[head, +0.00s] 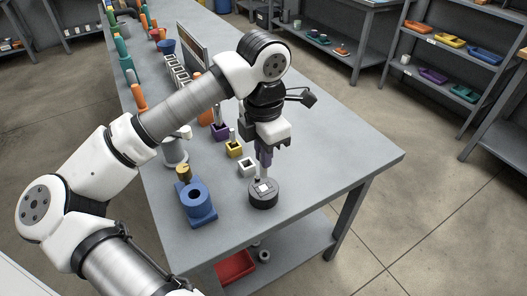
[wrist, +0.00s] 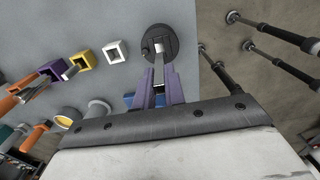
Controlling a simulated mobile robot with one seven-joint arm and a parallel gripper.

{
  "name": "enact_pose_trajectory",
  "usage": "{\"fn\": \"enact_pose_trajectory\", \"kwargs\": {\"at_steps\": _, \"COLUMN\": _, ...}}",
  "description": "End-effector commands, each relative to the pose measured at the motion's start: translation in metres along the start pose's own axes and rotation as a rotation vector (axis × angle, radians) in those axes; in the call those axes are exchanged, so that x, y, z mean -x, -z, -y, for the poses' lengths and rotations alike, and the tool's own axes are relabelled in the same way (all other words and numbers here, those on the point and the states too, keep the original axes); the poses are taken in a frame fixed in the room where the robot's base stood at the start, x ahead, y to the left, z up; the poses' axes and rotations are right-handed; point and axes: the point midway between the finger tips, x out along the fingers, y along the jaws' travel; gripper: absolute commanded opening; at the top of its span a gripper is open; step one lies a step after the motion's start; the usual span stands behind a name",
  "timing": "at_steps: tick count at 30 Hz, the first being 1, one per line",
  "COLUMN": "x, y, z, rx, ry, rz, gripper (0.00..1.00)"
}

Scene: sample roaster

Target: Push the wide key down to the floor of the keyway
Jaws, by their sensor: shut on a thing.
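My gripper (head: 264,158), with purple fingers, points down above a dark round block (head: 263,199) near the front of the grey table. In the wrist view the fingers (wrist: 160,92) are shut on the wide key (wrist: 158,68), a narrow pale grey bar. The key reaches from between the fingers to the middle of the round block (wrist: 148,38). A pale square patch shows on the block's top, where the key's end meets it. I cannot tell how deep the key sits, and the keyway's floor is hidden.
A white square socket (head: 247,167), a yellow one (head: 234,149) and a purple one (head: 220,131) stand in a row behind the block. A blue fixture (head: 199,205) stands to the left. The table to the right is clear.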

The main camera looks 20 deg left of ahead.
Motion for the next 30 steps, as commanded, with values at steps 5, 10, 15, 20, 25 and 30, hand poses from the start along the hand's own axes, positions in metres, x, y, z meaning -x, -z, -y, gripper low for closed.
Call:
{"fn": "enact_pose_trajectory", "kwargs": {"at_steps": 5, "x": -0.022, "y": 0.0, "z": 0.0, "rx": 0.001, "ry": 0.0, "rz": 0.0, "gripper": 0.0}}
{"fn": "enact_pose_trajectory", "kwargs": {"at_steps": 10, "x": -0.028, "y": 0.0, "z": 0.0, "rx": 0.001, "ry": 0.0, "rz": 0.0, "gripper": 0.0}}
{"fn": "enact_pose_trajectory", "kwargs": {"at_steps": 15, "x": -0.028, "y": 0.0, "z": 0.0, "rx": 0.0, "ry": 0.0, "rz": 0.0, "gripper": 0.0}}
{"fn": "enact_pose_trajectory", "kwargs": {"at_steps": 20, "x": -0.028, "y": 0.0, "z": 0.0, "rx": 0.0, "ry": 0.0, "rz": 0.0, "gripper": 0.0}}
{"fn": "enact_pose_trajectory", "kwargs": {"at_steps": 25, "x": -0.028, "y": 0.0, "z": 0.0, "rx": 0.0, "ry": 0.0, "rz": 0.0, "gripper": 0.0}}
{"fn": "enact_pose_trajectory", "kwargs": {"at_steps": 30, "x": -0.029, "y": 0.0, "z": 0.0, "rx": 0.0, "ry": 0.0, "rz": 0.0, "gripper": 0.0}}
